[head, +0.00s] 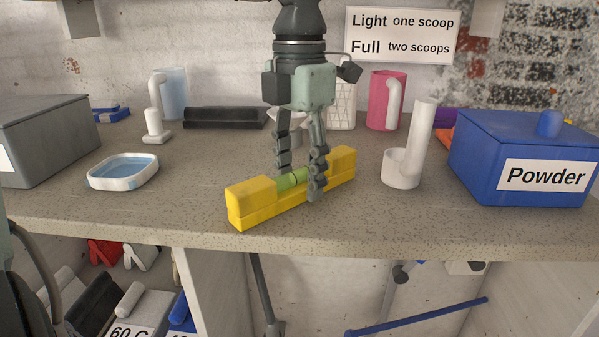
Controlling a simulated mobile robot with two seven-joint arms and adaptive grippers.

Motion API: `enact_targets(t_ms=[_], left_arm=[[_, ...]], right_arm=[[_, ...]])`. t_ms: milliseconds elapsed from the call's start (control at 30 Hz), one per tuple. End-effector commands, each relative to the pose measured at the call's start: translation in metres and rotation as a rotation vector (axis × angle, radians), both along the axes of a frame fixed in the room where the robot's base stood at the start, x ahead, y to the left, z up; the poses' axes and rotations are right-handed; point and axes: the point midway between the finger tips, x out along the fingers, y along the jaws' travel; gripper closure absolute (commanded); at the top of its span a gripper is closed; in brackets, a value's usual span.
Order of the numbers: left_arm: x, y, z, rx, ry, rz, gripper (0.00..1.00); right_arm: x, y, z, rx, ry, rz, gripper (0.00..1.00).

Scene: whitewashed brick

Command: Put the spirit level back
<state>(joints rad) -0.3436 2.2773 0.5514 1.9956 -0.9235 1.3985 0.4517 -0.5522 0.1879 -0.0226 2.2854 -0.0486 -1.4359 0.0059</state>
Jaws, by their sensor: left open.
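The spirit level (252,204) is a yellow bar with a green vial in its middle. It lies on the speckled counter (400,229), slanted, close to the front edge. My left gripper (301,182) comes down from above over its middle. Its fingers are open and straddle the level, one on the near side and one on the far side. I cannot tell whether they touch it. The near finger hides part of the level right of the vial. My right gripper is not in view.
A white scoop (402,170) and a blue box marked Powder (480,160) stand to the right. A shallow white dish (123,171) and a grey box (45,140) are to the left. Behind are a dark block (225,117) and a pink mug (378,98). Cluttered shelving lies below.

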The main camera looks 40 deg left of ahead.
Motion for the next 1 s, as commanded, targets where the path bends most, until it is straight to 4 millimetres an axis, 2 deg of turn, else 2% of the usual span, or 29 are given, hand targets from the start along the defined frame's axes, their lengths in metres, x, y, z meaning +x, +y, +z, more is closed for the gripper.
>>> enact_targets(t_ms=[300, 500, 700, 1000], left_arm=[[0.001, 0.0, 0.068, 0.001, -0.008, 0.001, 0.52], [0.001, 0.0, 0.102, 0.0, -0.004, 0.001, 0.52], [0.0, 0.0, 0.116, 0.001, -0.002, -0.002, 0.52], [0.0, 0.0, 0.117, 0.0, -0.002, -0.002, 0.52]], right_arm=[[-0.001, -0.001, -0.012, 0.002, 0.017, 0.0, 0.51], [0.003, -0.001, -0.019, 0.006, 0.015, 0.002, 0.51], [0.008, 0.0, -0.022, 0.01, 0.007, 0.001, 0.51], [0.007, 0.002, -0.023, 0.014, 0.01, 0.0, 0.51]])
